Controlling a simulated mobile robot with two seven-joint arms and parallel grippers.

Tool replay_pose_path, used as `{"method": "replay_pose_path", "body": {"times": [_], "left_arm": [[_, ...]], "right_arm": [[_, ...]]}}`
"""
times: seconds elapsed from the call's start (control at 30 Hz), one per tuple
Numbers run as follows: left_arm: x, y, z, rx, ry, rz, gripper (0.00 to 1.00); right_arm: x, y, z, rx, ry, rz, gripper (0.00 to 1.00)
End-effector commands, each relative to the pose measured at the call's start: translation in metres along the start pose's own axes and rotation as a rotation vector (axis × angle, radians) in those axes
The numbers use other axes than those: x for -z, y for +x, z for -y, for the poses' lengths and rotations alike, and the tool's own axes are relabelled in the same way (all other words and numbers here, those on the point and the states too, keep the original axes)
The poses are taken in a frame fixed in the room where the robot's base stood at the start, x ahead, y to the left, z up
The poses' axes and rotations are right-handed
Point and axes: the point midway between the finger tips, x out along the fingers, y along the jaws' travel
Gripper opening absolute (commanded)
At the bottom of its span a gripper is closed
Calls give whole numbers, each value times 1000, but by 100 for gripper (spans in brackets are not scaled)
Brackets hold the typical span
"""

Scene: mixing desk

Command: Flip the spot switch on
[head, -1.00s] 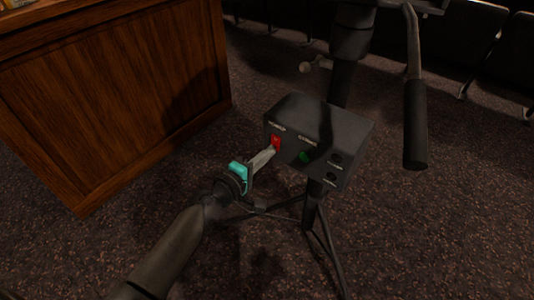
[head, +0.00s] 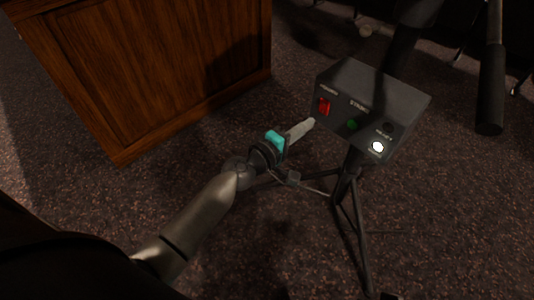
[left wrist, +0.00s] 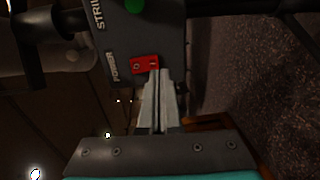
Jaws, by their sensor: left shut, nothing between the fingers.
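A dark control box (head: 372,95) is mounted on a tripod stand. Its front face has a red rocker switch (head: 324,106) labelled POWER, a green button (head: 351,125), and a lit white lamp (head: 377,147) at the lower right. My left gripper (head: 310,124) is shut and empty, with its tips just below and left of the red switch. In the left wrist view the closed fingertips (left wrist: 158,74) are at the lower edge of the red switch (left wrist: 145,64); I cannot tell whether they touch. My right gripper is not in view.
A wooden cabinet (head: 150,70) stands at the left. The tripod legs (head: 358,220) spread below the box. A dark hanging handle (head: 491,90) is at the right. Carpeted floor (head: 460,220) is clear at the lower right.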

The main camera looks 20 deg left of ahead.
Motion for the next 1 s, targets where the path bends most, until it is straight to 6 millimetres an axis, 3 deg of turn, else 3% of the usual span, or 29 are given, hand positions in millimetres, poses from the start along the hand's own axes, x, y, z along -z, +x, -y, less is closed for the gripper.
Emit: {"method": "replay_pose_path", "body": {"times": [0.13, 0.23, 0.5, 0.7, 1.0], "left_arm": [[0, -28, 8, 4, 0, 0, 0], [0, -44, 12, 3, 0, 0, 0], [0, -83, 21, 2, 0, -1, 0], [0, -96, 22, 1, -1, -1, 0], [0, -98, 21, 0, -1, -1, 0]], "right_arm": [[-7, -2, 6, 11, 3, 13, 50], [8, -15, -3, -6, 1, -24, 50], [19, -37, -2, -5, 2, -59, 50], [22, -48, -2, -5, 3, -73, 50], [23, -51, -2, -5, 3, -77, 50]]}}
